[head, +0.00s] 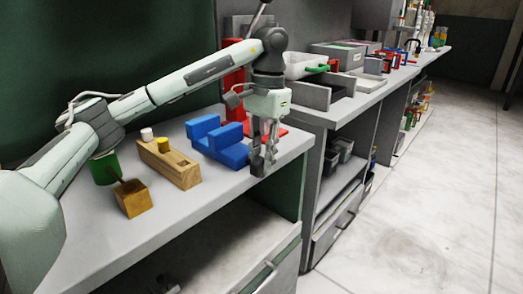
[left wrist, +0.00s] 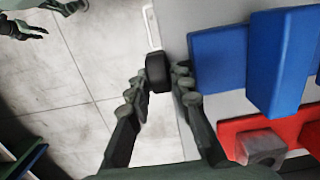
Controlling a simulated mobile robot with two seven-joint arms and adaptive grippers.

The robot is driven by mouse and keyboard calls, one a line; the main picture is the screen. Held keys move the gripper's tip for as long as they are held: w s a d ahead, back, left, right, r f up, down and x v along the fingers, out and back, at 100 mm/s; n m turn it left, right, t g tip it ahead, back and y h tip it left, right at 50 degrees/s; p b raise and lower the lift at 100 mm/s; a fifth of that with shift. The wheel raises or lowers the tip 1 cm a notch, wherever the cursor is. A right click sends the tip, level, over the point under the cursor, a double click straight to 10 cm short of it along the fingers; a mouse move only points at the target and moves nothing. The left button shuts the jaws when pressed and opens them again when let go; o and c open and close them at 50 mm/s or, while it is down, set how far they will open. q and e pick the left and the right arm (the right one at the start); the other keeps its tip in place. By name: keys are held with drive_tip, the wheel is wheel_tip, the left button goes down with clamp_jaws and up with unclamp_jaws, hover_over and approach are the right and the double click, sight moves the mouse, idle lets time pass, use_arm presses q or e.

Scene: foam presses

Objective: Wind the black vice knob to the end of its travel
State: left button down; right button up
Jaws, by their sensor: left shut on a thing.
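The blue vice (head: 222,143) stands near the right end of the grey bench, and its blue blocks fill the upper right of the left wrist view (left wrist: 272,65). The black vice knob (left wrist: 158,72) sits beside it, over the bench edge. My left gripper (left wrist: 158,80) reaches down from above, with one finger on each side of the knob, shut on it. In the head view my left gripper (head: 263,160) hides most of the knob. At the top left of the left wrist view, dark fingers of my right gripper (left wrist: 58,20) show, spread apart and partly cut off.
A wooden block with a white and a yellow peg (head: 168,163), a small wooden box (head: 132,198) and a green cylinder (head: 104,168) stand left on the bench. A red thing (head: 234,92) stands behind the vice. The floor (head: 420,210) at right is clear.

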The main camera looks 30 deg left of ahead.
idle(0.3)
use_arm(q)
drive_tip(key=c, duration=1.6)
unclamp_jaws()
drive_tip(key=shift+c, duration=0.2)
drive_tip(key=shift+r, duration=0.1)
wheel_tip(320, 180, up, 12)
drive_tip(key=w, duration=0.1)
drive_tip(key=shift+w, duration=0.15)
drive_tip(key=shift+d, duration=0.1)
